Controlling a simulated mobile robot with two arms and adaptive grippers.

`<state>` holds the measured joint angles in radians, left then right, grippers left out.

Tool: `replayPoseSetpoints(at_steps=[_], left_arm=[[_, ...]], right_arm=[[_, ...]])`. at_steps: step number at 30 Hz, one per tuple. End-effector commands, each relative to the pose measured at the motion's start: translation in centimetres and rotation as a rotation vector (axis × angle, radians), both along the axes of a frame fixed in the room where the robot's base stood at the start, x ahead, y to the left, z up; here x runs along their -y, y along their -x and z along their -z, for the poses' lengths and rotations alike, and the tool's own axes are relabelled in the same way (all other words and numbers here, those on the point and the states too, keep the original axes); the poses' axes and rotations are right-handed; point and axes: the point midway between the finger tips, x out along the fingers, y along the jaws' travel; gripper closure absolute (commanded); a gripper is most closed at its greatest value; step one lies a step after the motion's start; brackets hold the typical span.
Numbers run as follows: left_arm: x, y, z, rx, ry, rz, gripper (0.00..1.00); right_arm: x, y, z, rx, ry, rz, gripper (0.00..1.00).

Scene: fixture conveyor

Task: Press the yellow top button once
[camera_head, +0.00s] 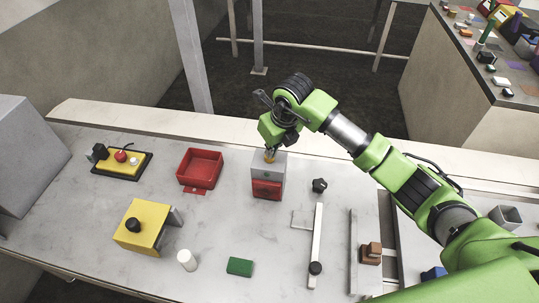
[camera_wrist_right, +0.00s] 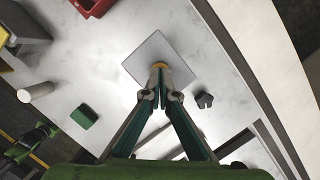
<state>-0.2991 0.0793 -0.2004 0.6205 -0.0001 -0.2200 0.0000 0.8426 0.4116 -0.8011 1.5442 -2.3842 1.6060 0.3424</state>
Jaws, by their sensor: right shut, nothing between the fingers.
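The yellow top button (camera_head: 270,159) sits on the grey top of a small box (camera_head: 268,173) with a red front. In the right wrist view the yellow button (camera_wrist_right: 160,65) shows at the middle of the square grey top (camera_wrist_right: 145,60), just beyond my fingertips. My right gripper (camera_head: 269,149) is shut and empty, pointing down right over the button. The fingertips (camera_wrist_right: 160,85) partly cover the button; I cannot tell whether they touch it or whether it is pushed down. What looks like my left arm (camera_wrist_right: 28,143) shows at the lower left of the wrist view; its jaws are unclear.
A red tray (camera_head: 200,170) stands left of the box and a dark knob (camera_head: 319,185) right of it. A slider rail (camera_head: 315,245), green block (camera_head: 239,266), white cylinder (camera_head: 187,259) and yellow stand (camera_head: 141,222) are nearer. Bare tabletop lies in front of the box.

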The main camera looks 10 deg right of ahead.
Motion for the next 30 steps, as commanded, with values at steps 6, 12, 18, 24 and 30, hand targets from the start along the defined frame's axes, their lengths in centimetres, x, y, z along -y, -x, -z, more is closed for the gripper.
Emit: replayPoseSetpoints(at_steps=[6, 12, 18, 24, 30], left_arm=[[0.0, 0.1, 0.0, -0.002, 0.0, 0.0, 0.6], [0.0, 0.2, 0.1, -0.002, 0.0, 0.0, 0.6], [0.0, 0.2, 0.6, -0.003, -0.001, 0.0, 0.6], [0.0, 0.2, 0.7, -0.003, -0.001, 0.0, 0.6], [-0.1, 0.2, 0.7, -0.003, -0.001, 0.0, 0.6]], right_arm=[[0.0, 0.0, 0.0, 0.0, 0.0, 0.0, 1.0], [0.0, 0.0, 0.1, 0.0, 0.0, 0.0, 1.0], [0.0, 0.0, 0.6, 0.0, 0.0, 0.0, 1.0], [0.0, 0.0, 0.8, 0.0, 0.0, 0.0, 1.0], [0.0, 0.0, 0.8, -0.001, 0.0, 0.0, 1.0]])
